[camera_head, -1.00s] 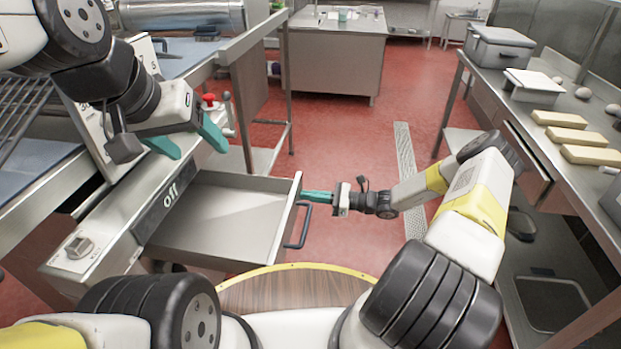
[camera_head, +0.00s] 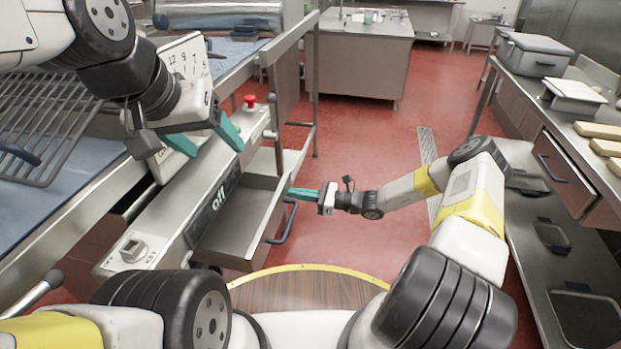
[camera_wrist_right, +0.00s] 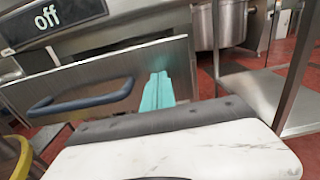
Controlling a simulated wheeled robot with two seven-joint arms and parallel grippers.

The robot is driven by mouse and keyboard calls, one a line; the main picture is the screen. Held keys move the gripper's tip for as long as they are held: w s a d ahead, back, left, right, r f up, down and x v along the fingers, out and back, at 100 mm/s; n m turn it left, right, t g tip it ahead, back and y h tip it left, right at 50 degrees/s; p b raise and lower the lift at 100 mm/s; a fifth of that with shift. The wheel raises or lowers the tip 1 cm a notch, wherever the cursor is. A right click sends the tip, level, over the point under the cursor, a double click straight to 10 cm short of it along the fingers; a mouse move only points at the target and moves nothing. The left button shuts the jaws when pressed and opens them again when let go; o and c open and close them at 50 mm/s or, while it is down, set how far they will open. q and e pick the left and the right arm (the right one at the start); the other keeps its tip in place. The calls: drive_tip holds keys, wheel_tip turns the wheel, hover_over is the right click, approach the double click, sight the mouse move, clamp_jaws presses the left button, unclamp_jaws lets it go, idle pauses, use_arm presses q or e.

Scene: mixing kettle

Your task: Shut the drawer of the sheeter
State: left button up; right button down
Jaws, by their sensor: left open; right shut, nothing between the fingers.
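The sheeter (camera_head: 205,205) stands at the left, with an "off" label on its front. Its drawer (camera_head: 236,228) is partly open and its inside looks empty. The drawer's front panel (camera_wrist_right: 120,72) has a dark blue bar handle (camera_wrist_right: 80,97), which also shows in the head view (camera_head: 284,222). My right gripper (camera_head: 292,192) is shut and empty, its teal fingertips at the drawer front near the handle. In the right wrist view its fingers (camera_wrist_right: 157,92) overlap the panel right of the handle; contact is hard to judge. My left gripper (camera_head: 207,142) is open above the sheeter, holding nothing.
A steel counter with a drawer (camera_head: 563,172) and pale blocks (camera_head: 598,130) runs along the right. A wire rack (camera_head: 45,115) lies on the left bench. A steel cabinet (camera_head: 362,60) stands at the back. Red floor (camera_head: 385,140) is open in the middle.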

sight(235, 192)
drive_tip(key=x, duration=2.1)
drive_tip(key=shift+w+a+r, duration=0.1)
drive_tip(key=shift+a, duration=0.35)
drive_tip(key=shift+r, duration=0.1)
